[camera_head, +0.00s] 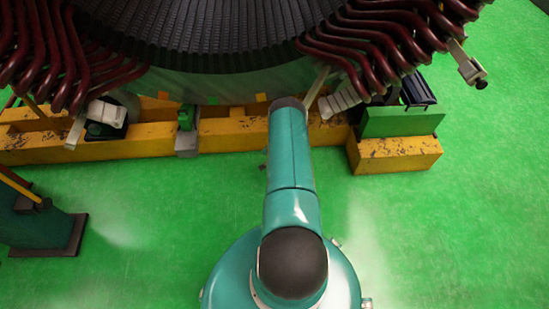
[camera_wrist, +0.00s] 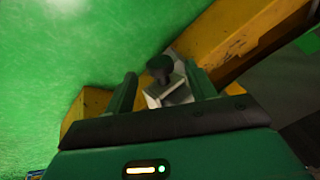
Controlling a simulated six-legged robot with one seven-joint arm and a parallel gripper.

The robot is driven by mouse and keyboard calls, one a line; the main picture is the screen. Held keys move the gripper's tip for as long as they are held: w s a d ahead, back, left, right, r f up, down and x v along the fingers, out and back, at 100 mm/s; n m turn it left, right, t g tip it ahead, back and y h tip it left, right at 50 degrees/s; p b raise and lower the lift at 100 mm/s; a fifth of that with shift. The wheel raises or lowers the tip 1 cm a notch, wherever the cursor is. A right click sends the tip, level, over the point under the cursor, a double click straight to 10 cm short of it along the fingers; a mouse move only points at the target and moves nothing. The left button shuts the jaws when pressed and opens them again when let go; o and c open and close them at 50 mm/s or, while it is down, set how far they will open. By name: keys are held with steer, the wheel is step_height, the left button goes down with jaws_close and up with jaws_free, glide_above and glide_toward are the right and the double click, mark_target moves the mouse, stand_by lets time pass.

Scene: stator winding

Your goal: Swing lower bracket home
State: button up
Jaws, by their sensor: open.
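In the wrist view, a pale metal bracket (camera_wrist: 178,93) with a black round knob (camera_wrist: 160,66) lies between and beyond the fingers of my gripper (camera_wrist: 161,88). The gripper is open, with one green finger on either side; I cannot tell whether either finger touches the bracket. In the head view, my teal arm reaches to the stator's lower edge and my gripper is hidden. The stator (camera_head: 225,35) has a dark ribbed core and dark red coil ends on both sides. A metal bracket with a black knob (camera_head: 472,70) sticks out at the right coils.
A worn yellow base beam (camera_head: 240,132) runs under the stator, with a green block (camera_head: 400,121) at its right end. A grey and green clamp (camera_head: 187,140) sits on its front. A dark green stand (camera_head: 40,232) is at left. Green floor in front is mostly open.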

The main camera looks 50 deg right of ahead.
steer(key=shift+x, duration=1.1)
jaws_close()
steer(key=s+d+r+n+y, duration=0.1)
steer(key=s+d+r, duration=0.3)
steer(key=s, duration=0.7)
steer(key=s+d+r+n+g+y, duration=0.1)
steer(key=s+d+r+n+y, duration=0.1)
steer(key=s+r, duration=0.7)
steer(key=s+d+r+n+g+y, duration=0.1)
steer(key=s+d+r+n, duration=0.2)
steer(key=s, duration=0.9)
steer(key=shift+s+d+r+n+y, duration=0.3)
steer(key=shift+s+d+r+n, duration=0.1)
steer(key=shift+d+r, duration=1.4)
steer(key=shift+f, duration=0.1)
jaws_free()
steer(key=shift+s, duration=0.15)
steer(key=shift+f, duration=0.1)
